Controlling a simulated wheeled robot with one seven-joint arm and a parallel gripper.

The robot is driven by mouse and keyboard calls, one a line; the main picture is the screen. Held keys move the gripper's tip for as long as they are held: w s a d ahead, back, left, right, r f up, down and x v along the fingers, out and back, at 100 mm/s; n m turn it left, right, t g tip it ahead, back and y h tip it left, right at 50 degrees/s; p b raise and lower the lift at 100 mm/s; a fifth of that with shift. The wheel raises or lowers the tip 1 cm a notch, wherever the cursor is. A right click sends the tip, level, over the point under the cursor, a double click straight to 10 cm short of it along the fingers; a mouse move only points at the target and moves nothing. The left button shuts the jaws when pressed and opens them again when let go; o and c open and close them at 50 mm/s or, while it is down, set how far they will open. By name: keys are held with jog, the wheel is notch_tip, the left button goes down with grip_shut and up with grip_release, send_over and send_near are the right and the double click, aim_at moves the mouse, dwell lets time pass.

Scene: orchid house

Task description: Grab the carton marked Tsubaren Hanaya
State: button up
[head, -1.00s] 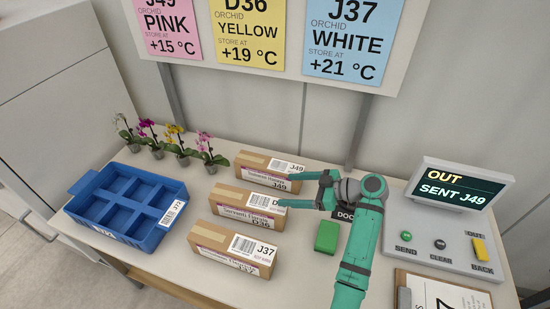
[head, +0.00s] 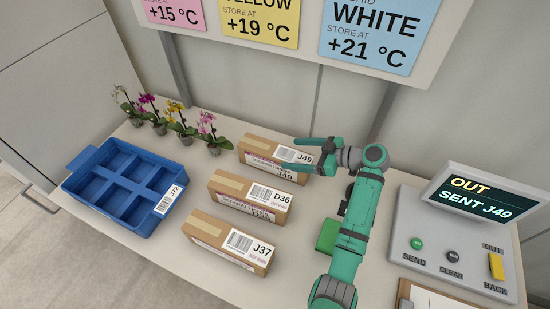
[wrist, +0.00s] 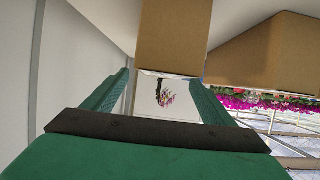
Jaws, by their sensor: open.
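Three brown cartons with white code labels stand in a row on the bench: the J49 carton (head: 258,148) at the back, the D36 carton (head: 228,186) in the middle and the J37 carton (head: 208,228) in front. Each has a printed name strip on its front side, too small to read surely. My gripper (head: 287,155) is open and empty, its fingers pointing left at the right end of the J49 carton and overlapping it in the head view. In the wrist view a carton (wrist: 174,35) lies ahead of the open fingers; whether they touch it I cannot tell.
A blue compartment tray (head: 90,212) marked J72 sits at the left. Several potted orchids (head: 186,143) stand behind it. A green block (head: 327,235) lies by my arm. A console (head: 435,255) with a screen (head: 481,198) reading OUT, SENT J49 is at the right.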

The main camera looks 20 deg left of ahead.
aim_at(285, 154)
jog(key=x, duration=0.5)
jog(key=shift+s+a, duration=0.15)
jog(key=shift+s, duration=0.1)
jog(key=shift+w+a+f, duration=0.2)
jog(key=shift+a+f, duration=0.1)
jog(key=shift+a, duration=0.25)
jog(key=shift+d, duration=0.15)
jog(key=c, duration=0.5)
jog(key=shift+s, duration=0.1)
jog(key=c, duration=1)
